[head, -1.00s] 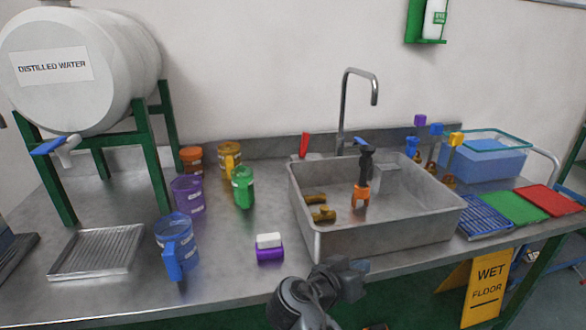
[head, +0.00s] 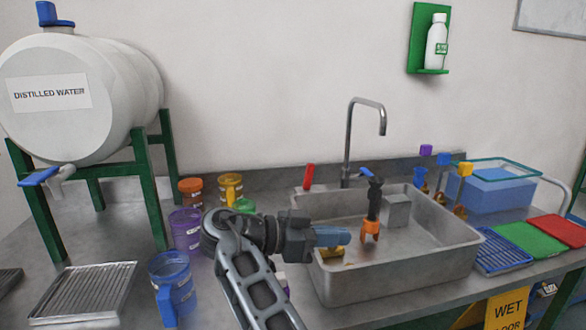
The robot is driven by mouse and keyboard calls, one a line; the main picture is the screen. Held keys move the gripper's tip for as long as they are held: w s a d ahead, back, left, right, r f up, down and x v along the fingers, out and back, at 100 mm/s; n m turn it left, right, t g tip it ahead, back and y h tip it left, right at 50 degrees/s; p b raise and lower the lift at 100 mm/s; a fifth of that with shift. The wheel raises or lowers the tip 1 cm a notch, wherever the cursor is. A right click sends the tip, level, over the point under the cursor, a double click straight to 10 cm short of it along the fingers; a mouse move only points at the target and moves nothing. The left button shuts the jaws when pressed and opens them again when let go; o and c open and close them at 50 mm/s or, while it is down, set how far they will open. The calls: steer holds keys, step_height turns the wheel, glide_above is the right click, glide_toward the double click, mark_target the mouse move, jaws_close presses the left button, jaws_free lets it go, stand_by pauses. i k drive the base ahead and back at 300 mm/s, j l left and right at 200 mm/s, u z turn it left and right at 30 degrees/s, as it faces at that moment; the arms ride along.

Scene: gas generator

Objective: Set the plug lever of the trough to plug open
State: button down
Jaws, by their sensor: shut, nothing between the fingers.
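The trough (head: 470,255) is a grey metal basin set in the bench. A red lever (head: 309,176) stands upright at its back left corner; it appears to be the plug lever, though I cannot read its setting. My gripper (head: 345,237) is shut and empty, pointing right over the left part of the trough. It is in front of the red lever and apart from it in the picture. Inside the trough stands a black-handled tool with an orange clawed end (head: 370,230). A brass-coloured piece (head: 332,254) is partly hidden by my gripper.
A curved tap (head: 350,135) with a blue handle (head: 366,171) rises behind the trough. Several jugs, including a blue jug (head: 172,280) and a purple jug (head: 186,229), stand left of my arm. Coloured valves (head: 443,160) and a blue tub (head: 500,190) are at right.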

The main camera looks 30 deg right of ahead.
mark_target(310, 167)
steer(key=i, duration=1.35)
